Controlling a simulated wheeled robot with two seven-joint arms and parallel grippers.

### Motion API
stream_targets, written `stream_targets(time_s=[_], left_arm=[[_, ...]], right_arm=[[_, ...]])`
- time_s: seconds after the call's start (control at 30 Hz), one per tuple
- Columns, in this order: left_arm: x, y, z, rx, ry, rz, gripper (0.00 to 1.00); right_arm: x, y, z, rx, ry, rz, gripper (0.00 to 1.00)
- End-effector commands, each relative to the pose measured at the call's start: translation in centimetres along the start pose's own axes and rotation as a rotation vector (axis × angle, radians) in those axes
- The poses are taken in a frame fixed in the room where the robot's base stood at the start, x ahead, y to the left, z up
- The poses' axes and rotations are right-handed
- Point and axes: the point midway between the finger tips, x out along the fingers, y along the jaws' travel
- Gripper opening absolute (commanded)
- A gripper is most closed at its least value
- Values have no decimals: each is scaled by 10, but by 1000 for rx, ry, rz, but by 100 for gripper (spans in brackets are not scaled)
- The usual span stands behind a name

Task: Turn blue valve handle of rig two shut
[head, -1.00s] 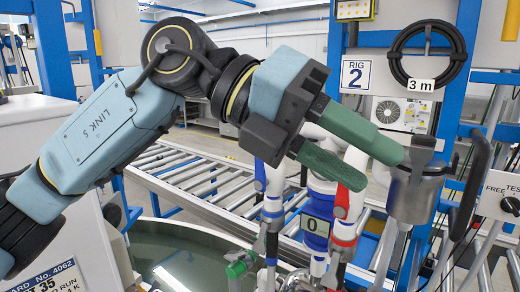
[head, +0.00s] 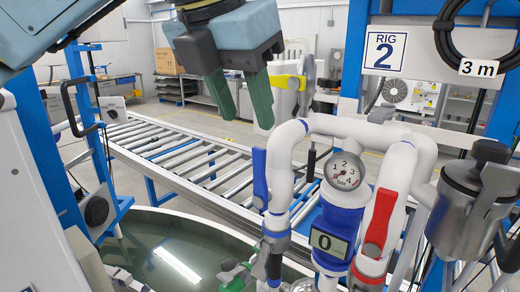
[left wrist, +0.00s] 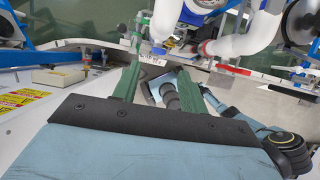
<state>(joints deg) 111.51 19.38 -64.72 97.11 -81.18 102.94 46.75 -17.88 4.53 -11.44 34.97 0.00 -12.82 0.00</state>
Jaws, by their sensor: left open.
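The blue valve handle (head: 260,180) is on the left white pipe of rig two in the head view. It stands upright, roughly in line with the pipe. My left gripper (head: 240,115) is above and slightly left of it in the picture, apart from it. Its green fingers point down, open, with nothing between them. The left wrist view shows the same open fingers (left wrist: 158,70) near white pipes (left wrist: 165,18); I cannot make out the blue handle there for sure. My right gripper is not in view.
A red handle (head: 380,222) is on the right pipe. A gauge (head: 343,170) and a counter reading 0 (head: 328,242) sit between the pipes. A metal canister (head: 465,215) is at right. A water tank (head: 170,250) lies below, and a roller conveyor (head: 190,165) runs behind.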

Motion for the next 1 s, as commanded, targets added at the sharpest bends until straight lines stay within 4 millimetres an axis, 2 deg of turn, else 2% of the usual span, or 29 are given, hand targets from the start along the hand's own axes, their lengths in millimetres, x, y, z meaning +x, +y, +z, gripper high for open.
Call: stream_targets(time_s=[0.03, 0.13, 0.33, 0.43, 0.6, 0.87, 1.0], left_arm=[[12, 0, -1, 0, 5, -4, 43], [33, 0, 0, -1, 5, -3, 43], [68, 0, 0, 0, 3, -3, 43], [80, -1, 0, 1, 2, -4, 43], [89, -1, 0, 1, 1, -4, 43], [90, -1, 0, 1, 0, -4, 43], [90, -1, 0, 1, 0, -3, 25]], right_arm=[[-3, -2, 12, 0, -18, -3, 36], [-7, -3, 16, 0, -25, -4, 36], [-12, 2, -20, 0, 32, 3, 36], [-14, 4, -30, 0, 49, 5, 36], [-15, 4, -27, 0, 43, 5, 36], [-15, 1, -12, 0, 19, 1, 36], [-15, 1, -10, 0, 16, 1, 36]])
